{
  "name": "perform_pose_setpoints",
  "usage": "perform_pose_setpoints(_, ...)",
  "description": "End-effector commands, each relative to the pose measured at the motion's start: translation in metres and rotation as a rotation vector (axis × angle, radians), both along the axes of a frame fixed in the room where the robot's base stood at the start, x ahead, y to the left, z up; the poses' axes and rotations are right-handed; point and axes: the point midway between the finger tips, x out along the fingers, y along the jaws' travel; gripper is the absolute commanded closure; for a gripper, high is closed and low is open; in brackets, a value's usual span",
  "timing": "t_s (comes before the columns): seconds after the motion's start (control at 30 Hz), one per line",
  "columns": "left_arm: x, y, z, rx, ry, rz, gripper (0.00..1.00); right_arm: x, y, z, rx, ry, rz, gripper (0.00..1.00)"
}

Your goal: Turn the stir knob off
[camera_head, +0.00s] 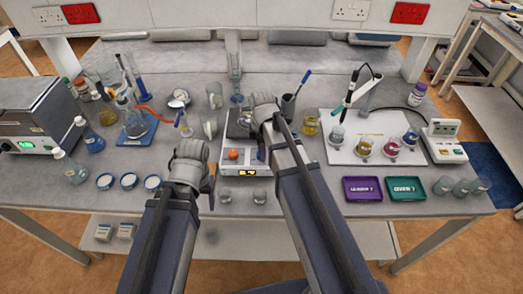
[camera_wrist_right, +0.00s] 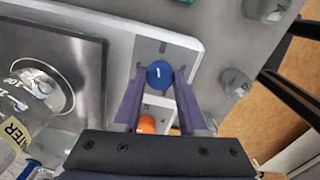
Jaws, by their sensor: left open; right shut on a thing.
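The white hotplate stirrer (camera_head: 228,172) stands in the middle of the bench with a lit display on its front. Its orange knob (camera_head: 233,154) shows at the left of its front panel, and also in the right wrist view (camera_wrist_right: 147,123). The blue knob (camera_wrist_right: 159,74), with a short white mark, sits between the fingertips of my right gripper (camera_wrist_right: 160,84), which is shut on it. In the head view my right arm hides this knob. My left gripper (camera_head: 189,165) is open and empty, left of the stirrer.
A glass vessel labelled water (camera_wrist_right: 22,115) stands on the stirrer's plate, close to my right gripper. Two small beakers (camera_head: 242,196) stand in front of the stirrer. Petri dishes (camera_head: 128,181) lie left, and a purple tray (camera_head: 362,189) and green tray (camera_head: 403,190) lie right.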

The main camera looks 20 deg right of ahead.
Motion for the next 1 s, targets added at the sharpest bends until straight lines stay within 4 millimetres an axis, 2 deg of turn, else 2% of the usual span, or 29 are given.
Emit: perform_pose_setpoints(1.0, 0.0, 0.0, -0.0001, 0.0, 0.0, 0.0, 0.29, 0.0005, -0.0013, -0.0001, 0.0, 0.001, 0.941, 1.0)
